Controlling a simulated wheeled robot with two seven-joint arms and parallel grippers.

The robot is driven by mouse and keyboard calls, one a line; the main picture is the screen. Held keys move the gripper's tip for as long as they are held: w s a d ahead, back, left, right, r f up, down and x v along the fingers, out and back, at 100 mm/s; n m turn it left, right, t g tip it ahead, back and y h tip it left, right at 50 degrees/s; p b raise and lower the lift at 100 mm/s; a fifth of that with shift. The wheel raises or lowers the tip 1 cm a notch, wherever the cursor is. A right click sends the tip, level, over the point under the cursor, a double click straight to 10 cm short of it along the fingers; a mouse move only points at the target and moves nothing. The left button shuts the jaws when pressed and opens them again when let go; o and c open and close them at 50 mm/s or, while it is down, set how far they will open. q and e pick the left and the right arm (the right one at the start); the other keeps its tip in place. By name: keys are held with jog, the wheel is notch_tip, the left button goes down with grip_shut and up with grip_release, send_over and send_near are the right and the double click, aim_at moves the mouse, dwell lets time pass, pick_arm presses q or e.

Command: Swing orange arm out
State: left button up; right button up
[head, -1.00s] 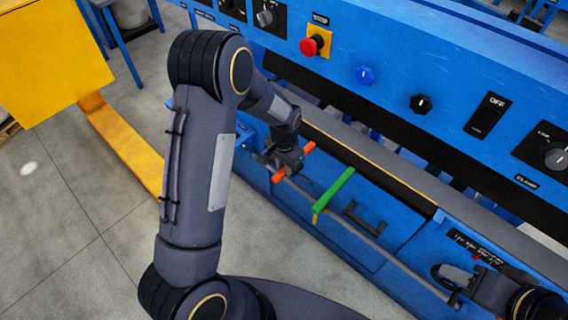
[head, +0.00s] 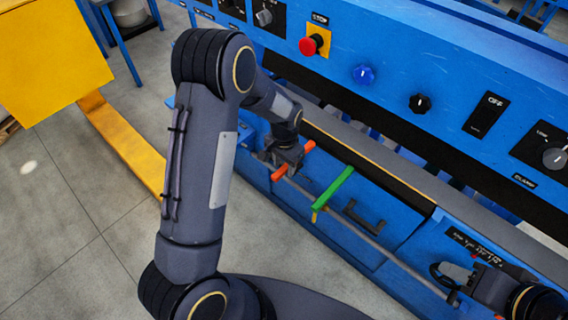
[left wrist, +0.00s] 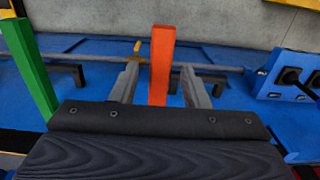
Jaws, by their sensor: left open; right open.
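The orange arm (head: 309,146) is a short bar on the grey rod along the front of the blue machine. In the left wrist view the orange arm (left wrist: 161,65) stands between the two fingers of my left gripper (left wrist: 160,85), with a visible gap on each side. In the head view my left gripper (head: 290,160) is at the orange arm and partly hides it. The left gripper is open. My right gripper (head: 462,278) is open and empty near the machine's lower right, by the far end of the rod.
A green arm (head: 334,190) sits on the same rod (head: 375,245), right of the orange one. A dark handle (head: 362,219) is on the blue panel beyond it. The control panel above carries a red stop button (head: 311,45) and knobs. Grey floor (head: 75,215) is clear at left.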

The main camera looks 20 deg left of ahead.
pick_arm(q)
jog(key=shift+r, duration=3.9)
jog(key=s+a+r+n+t+h, duration=0.1)
jog(key=s+a+r+n+h, duration=0.1)
jog(key=s+r, duration=0.55)
jog(key=s+d+r+n+t+h, duration=0.1)
jog(key=s+r+n+t, duration=0.1)
jog(key=s, duration=0.7)
jog(key=s+d+r+n+t, duration=0.1)
jog(key=s+r, duration=0.3)
jog(key=s, duration=0.5)
jog(key=shift+r+n+t+h, duration=0.35)
jog(key=shift+n+t+h, duration=0.05)
jog(key=shift+t, duration=0.5)
